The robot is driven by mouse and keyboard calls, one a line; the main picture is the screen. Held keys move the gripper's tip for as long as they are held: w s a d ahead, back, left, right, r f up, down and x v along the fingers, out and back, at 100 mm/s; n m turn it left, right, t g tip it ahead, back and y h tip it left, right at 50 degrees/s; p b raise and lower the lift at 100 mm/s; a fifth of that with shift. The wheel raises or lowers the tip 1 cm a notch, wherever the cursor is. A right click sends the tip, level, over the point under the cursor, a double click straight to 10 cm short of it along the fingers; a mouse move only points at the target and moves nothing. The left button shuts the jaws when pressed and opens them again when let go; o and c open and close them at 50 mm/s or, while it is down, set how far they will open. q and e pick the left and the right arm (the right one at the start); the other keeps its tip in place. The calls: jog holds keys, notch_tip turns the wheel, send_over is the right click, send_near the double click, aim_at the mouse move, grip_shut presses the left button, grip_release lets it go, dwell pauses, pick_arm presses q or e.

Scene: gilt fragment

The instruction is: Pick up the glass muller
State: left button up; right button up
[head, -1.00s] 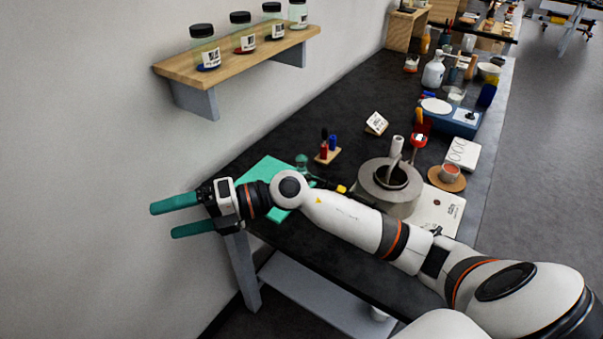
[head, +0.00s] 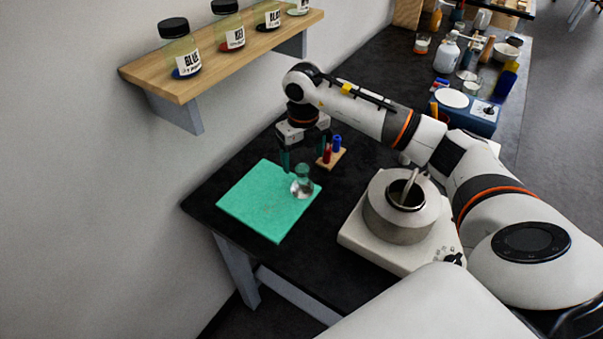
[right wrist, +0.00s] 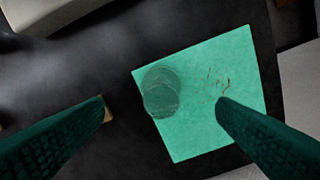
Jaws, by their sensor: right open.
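The glass muller (head: 302,184) is clear and stands on the right part of a green mat (head: 262,205). It also shows in the right wrist view (right wrist: 161,92), seen from above, in the gap between the fingertips. My right gripper (head: 304,160) points down with its dark green fingers apart. It is open and empty, above and just behind the muller in the head view. I see no contact between fingers and muller. In the right wrist view the right gripper's fingers (right wrist: 162,101) come in from both lower corners. My left gripper is not in view.
A small wooden stand with red and blue vials (head: 331,153) is close to the right gripper. A metal pot (head: 402,222) on a white hotplate stands at the right. A wall shelf (head: 210,82) holds several jars. The bench left of the mat is clear.

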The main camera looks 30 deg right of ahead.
aim_at(304, 169)
jog(key=f, duration=0.3)
jog(key=shift+s+a+f+p, duration=0.1)
jog(key=shift+s+f+p, duration=0.05)
jog(key=shift+s+p, duration=0.2)
jog(key=f, duration=0.1)
jog(key=f+p, duration=0.1)
jog(key=f, duration=0.1)
jog(key=f+p, duration=0.1)
jog(key=shift+w+f, duration=0.4)
jog(key=shift+f, duration=0.45)
jog(key=shift+c, duration=0.6)
jog(key=c, duration=1.1)
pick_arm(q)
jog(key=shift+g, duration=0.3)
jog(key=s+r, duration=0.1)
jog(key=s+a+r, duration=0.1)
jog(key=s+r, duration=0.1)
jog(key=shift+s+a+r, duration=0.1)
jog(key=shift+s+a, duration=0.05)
pick_arm(e)
jog(key=shift+w+r, duration=0.1)
jog(key=shift+r, duration=0.1)
